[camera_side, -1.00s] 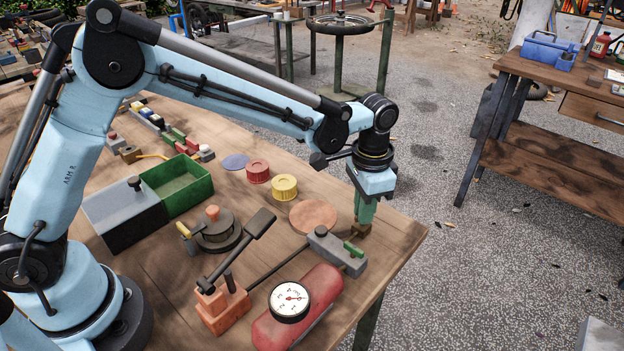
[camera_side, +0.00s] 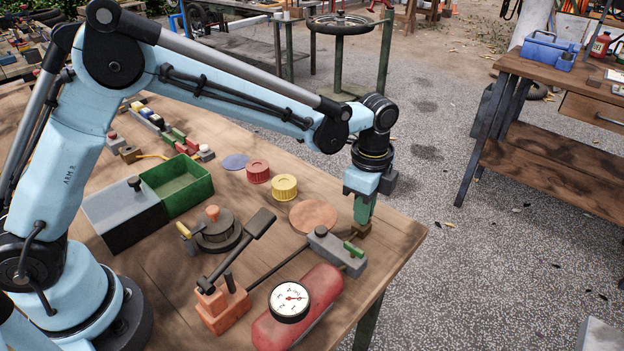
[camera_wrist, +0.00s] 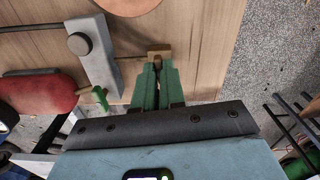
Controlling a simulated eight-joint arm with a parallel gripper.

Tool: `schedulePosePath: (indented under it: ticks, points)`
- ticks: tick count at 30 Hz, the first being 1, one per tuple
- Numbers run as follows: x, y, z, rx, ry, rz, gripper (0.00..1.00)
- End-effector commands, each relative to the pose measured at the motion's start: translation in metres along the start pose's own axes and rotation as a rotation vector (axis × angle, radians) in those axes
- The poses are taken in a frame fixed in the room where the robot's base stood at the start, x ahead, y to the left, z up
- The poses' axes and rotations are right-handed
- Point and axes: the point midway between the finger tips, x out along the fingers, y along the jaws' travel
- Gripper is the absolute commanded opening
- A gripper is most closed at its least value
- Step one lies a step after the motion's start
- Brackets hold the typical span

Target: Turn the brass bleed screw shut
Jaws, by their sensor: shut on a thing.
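The brass bleed screw (camera_wrist: 160,48) shows in the wrist view at the tips of my green fingers, near the table's edge. In the side view its brass body (camera_side: 362,230) is low at the right front corner, beside a grey block. My gripper (camera_side: 363,221) points down onto it, and its fingers are shut on the screw. The fingers (camera_wrist: 158,66) hide most of the part they grip, and how far the screw is turned cannot be seen.
A grey block (camera_side: 334,249) with a green lever (camera_side: 353,249) stands just in front. A red tank (camera_side: 318,310) carries a white dial gauge (camera_side: 290,300). An orange pump (camera_side: 222,304) with a long handle is to the left. A copper disc (camera_side: 313,216) lies behind.

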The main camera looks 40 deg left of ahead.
Motion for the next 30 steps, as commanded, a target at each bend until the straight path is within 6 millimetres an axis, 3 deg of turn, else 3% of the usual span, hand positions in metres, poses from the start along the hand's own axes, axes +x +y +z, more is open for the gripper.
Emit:
schedulePosePath:
  ticks: [10,26,27,30]
  points:
    - [-0.0005,0.0002,0.0004,0.129,-0.001,0.001,0.0]
    - [-0.0006,0.0002,0.0005,0.15,-0.002,0.001,0.0]
    - [-0.0005,0.0002,0.0005,0.15,-0.002,0.001,0.16]
    - [-0.0004,0.0001,0.0004,0.149,-0.001,0.001,0.31]
